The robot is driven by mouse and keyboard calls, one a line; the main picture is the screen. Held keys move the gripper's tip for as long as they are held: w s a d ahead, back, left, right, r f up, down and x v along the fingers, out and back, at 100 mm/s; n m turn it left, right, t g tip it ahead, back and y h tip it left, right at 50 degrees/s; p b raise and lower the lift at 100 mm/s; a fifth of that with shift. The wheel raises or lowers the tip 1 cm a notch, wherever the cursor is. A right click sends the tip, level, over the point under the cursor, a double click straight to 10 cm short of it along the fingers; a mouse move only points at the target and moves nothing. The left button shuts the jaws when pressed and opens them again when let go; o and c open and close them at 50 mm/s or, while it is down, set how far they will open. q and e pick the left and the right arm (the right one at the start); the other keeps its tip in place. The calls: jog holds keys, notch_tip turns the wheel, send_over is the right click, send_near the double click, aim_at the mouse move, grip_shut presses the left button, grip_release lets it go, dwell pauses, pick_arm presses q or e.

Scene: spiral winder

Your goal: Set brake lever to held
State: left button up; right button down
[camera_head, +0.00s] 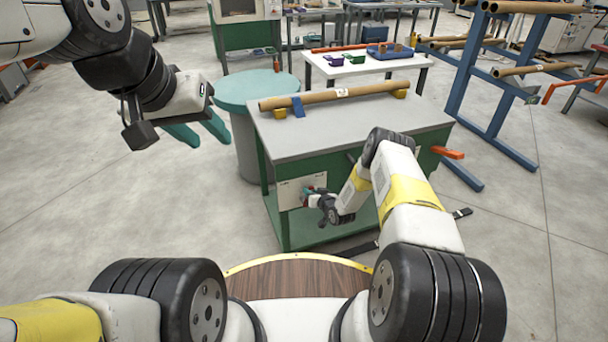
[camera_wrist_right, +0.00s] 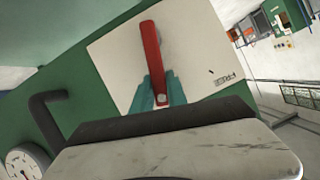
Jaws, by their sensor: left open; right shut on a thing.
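The brake lever (camera_wrist_right: 151,58) is a red bar on a pale plate (camera_wrist_right: 112,62), seen in the right wrist view. In the head view my right gripper (camera_head: 309,191) is at the plate (camera_head: 290,193) on the front of the green bench, and the lever is mostly hidden there. My left gripper (camera_head: 200,134) is open and empty, raised over the floor at the left.
The green bench (camera_head: 345,130) has a grey top carrying a long cardboard tube (camera_head: 335,95). An orange handle (camera_head: 447,152) sticks out on its right side. A round teal table (camera_head: 258,88) stands behind left.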

jog(key=shift+w+d+f+m+y, duration=0.2)
jog(key=shift+d+f+m+y, duration=0.1)
jog(key=shift+d+m+y, duration=0.25)
jog(key=shift+w+d+f+m+y, duration=0.15)
jog(key=shift+d+f+m+y, duration=0.2)
jog(key=shift+d+m, duration=0.4)
jog(key=c, duration=1.3)
grip_release()
jog(key=shift+a, duration=0.1)
jog(key=shift+r, duration=0.1)
jog(key=v, duration=0.7)
jog(key=shift+s+d+r, duration=0.1)
jog(key=shift+s+d, duration=0.15)
jog(key=shift+s, duration=0.05)
